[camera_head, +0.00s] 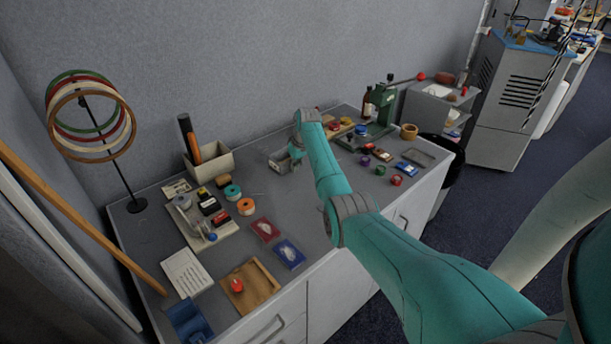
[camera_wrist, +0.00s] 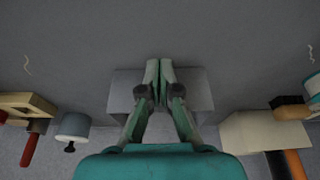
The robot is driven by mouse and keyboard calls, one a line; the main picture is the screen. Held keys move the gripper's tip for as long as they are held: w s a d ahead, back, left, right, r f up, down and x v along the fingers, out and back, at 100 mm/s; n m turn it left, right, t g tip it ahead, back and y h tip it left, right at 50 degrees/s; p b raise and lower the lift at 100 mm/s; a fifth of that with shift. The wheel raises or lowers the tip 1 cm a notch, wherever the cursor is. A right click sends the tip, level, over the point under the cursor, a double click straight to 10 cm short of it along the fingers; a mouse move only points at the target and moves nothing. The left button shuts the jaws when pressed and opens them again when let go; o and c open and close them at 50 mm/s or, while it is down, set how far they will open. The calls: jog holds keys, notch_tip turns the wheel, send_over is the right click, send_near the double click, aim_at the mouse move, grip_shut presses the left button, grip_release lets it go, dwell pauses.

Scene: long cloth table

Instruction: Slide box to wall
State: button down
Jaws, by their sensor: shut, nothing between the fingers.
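A plain grey box (camera_head: 277,162) stands on the grey tabletop near the back wall (camera_head: 240,70), partly hidden by my arm in the head view. In the wrist view the box (camera_wrist: 200,92) shows on both sides of the fingers. My gripper (camera_head: 296,160) is at the box, pointing down. In the wrist view its fingers (camera_wrist: 160,66) are together and empty, overlapping the middle of the box. I cannot tell whether they touch it, or whether the box touches the wall.
A tan container (camera_head: 208,162) with upright tools stands left of the box. Tape rolls (camera_head: 245,206) and small items lie in front of it. A green machine (camera_head: 384,102), bottles and small parts fill the right side. A hoop stand (camera_head: 136,205) is at far left.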

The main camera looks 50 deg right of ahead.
jog(key=shift+w+d, duration=0.15)
jog(key=shift+w, duration=0.8)
jog(key=shift+w, duration=0.15)
